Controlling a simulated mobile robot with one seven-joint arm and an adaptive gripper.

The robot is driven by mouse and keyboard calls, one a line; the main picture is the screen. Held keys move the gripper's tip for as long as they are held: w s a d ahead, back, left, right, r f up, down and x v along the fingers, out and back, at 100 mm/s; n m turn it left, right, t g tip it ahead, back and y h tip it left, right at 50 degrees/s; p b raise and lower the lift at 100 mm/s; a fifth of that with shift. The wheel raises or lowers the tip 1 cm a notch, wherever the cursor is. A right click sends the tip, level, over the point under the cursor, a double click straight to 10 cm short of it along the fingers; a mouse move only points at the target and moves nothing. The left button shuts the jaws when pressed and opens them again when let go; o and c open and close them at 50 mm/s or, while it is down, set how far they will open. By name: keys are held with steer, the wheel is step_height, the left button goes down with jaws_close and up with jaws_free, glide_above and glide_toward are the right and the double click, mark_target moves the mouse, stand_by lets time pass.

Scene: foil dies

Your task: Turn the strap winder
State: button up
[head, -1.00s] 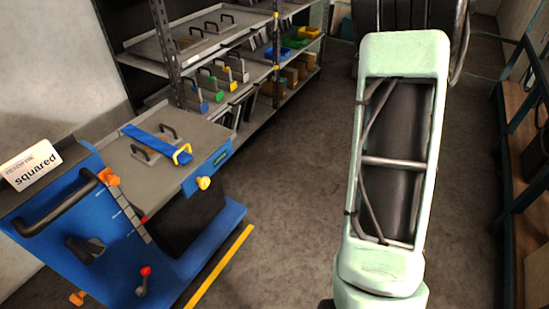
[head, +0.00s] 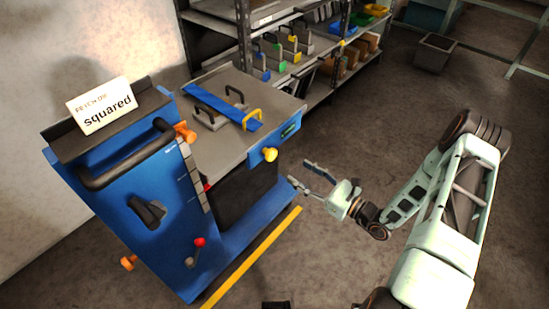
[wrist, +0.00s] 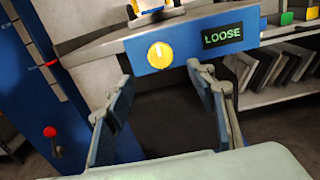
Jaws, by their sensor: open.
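A yellow knob (head: 270,155), which appears to be the strap winder, sits on the blue front edge of the grey bench. A blue strap (head: 210,101) lies across a handled plate on the bench top, near a yellow hoop (head: 252,118). My gripper (head: 300,174) is open and empty in front of the bench. In the wrist view the knob lies beyond and between my fingertips (wrist: 158,76), apart from them.
A blue panel (head: 130,200) with a black handle, a black knob, orange knobs and a red-tipped lever (head: 197,249) stands left of the bench. Shelves (head: 300,60) with handled plates and bins stand behind. The floor (head: 330,240) around my arm is clear.

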mark_target(273, 155)
steer(key=x, duration=1)
steer(key=shift+w+a+r+b, duration=0.1)
steer(key=shift+w+a+b, duration=0.15)
steer(key=shift+b, duration=0.1)
steer(key=shift+c, duration=0.5)
steer(key=c, duration=1)
